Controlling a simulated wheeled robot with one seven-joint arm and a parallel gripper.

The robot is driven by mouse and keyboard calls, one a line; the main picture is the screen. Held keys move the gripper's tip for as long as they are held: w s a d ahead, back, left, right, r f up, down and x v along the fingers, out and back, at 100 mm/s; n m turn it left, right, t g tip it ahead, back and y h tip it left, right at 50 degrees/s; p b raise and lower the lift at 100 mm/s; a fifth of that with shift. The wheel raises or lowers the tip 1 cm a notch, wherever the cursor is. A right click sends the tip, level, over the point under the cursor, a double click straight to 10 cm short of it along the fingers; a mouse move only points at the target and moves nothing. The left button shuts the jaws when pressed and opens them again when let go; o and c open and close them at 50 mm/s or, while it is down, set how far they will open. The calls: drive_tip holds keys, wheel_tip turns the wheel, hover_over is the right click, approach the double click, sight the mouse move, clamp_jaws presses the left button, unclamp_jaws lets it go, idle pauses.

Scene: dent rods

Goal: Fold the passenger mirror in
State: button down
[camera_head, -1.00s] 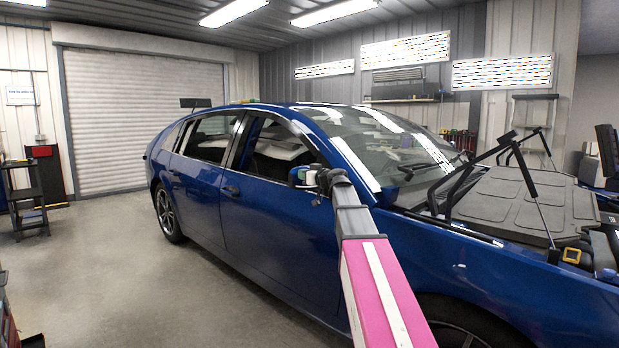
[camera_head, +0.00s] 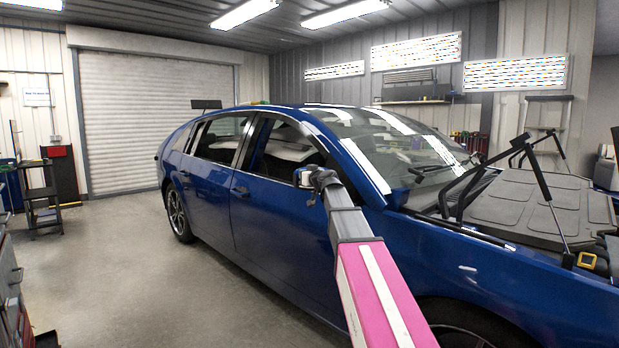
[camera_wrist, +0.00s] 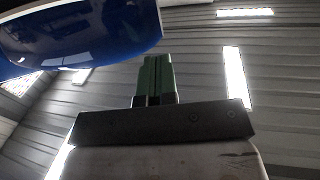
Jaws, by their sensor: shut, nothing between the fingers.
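The blue car's side mirror (camera_wrist: 100,25) fills the upper left of the wrist view as a glossy, curved blue housing. In the head view the end of my arm covers most of the mirror's place by the front side window, so its fold angle cannot be told. My gripper (camera_wrist: 155,62) has green fingers, pressed together and empty. In the wrist view the fingertips lie just right of and below the housing's edge; whether they touch it cannot be told. In the head view my gripper is largely hidden behind my wrist.
The blue car (camera_head: 285,215) stands along my right, its door and fender close under my arm. A raised strut and dark panel (camera_head: 540,205) lie over its front. A grey cabinet (camera_head: 10,280) stands at the left edge. The concrete floor (camera_head: 130,260) between is clear.

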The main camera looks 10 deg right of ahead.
drive_tip(key=shift+w+a+h, duration=0.3)
drive_tip(key=shift+w+a, duration=0.1)
drive_tip(key=shift+w, duration=0.05)
drive_tip(key=d+x, duration=0.1)
drive_tip(key=x, duration=0.9)
drive_tip(key=w+d+x, duration=0.1)
drive_tip(key=d+x, duration=0.1)
drive_tip(key=x, duration=0.7)
drive_tip(key=shift+w+r+m+t+h, duration=0.15)
drive_tip(key=shift+w+m+t+h, duration=0.2)
drive_tip(key=shift+w, duration=0.25)
drive_tip(key=shift+d, duration=0.15)
drive_tip(key=s+a, duration=0.7)
drive_tip(key=s, duration=0.5)
drive_tip(key=shift+a, duration=0.2)
